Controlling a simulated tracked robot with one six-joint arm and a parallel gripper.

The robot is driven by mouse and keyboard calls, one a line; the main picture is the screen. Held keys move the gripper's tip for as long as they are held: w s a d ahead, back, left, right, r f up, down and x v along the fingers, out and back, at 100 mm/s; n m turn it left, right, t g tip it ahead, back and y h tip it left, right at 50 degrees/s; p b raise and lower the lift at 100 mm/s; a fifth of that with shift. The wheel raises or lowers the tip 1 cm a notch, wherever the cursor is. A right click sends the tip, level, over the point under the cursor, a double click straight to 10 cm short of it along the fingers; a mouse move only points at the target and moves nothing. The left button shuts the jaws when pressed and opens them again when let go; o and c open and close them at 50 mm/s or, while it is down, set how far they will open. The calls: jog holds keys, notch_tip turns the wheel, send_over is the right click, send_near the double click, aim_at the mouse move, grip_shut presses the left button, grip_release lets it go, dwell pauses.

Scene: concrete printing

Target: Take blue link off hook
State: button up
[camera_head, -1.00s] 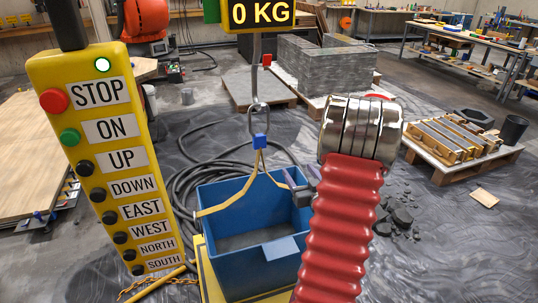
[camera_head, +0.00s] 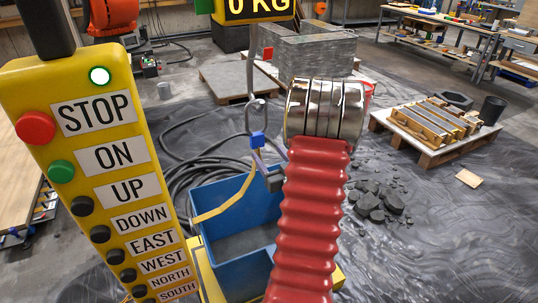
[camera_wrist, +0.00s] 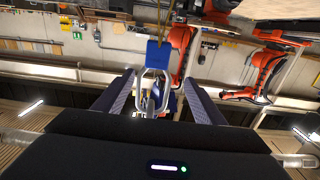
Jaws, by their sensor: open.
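The blue link (camera_head: 257,140) hangs on the metal hook (camera_head: 256,108), with the yellow straps of the blue bucket (camera_head: 240,262) below it. My gripper (camera_head: 263,165) is just below and right of the link, partly hidden behind my red arm. In the wrist view my gripper (camera_wrist: 160,98) is open, one finger on each side. The blue link (camera_wrist: 158,55) shows beyond the fingertips, between their lines, with the metal hook (camera_wrist: 152,88) below it in this picture. Nothing is held. I cannot tell any contact with the straps.
A yellow button pendant (camera_head: 110,170) stands close at the left. A yellow scale display (camera_head: 258,10) reads 0 KG above the hook. Black hoses (camera_head: 185,165) lie behind the bucket. Grey rubble (camera_head: 380,200) and a pallet (camera_head: 432,130) are at the right.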

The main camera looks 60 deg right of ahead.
aim_at(258, 137)
jog(key=shift+s+d, duration=0.2)
jog(key=x, duration=1.3)
jog(key=shift+w+d, duration=0.2)
jog(key=shift+w, duration=0.05)
jog(key=shift+c, duration=0.6)
jog(key=shift+r, duration=0.1)
jog(key=c, duration=1.5)
jog(key=shift+r, duration=0.2)
grip_shut()
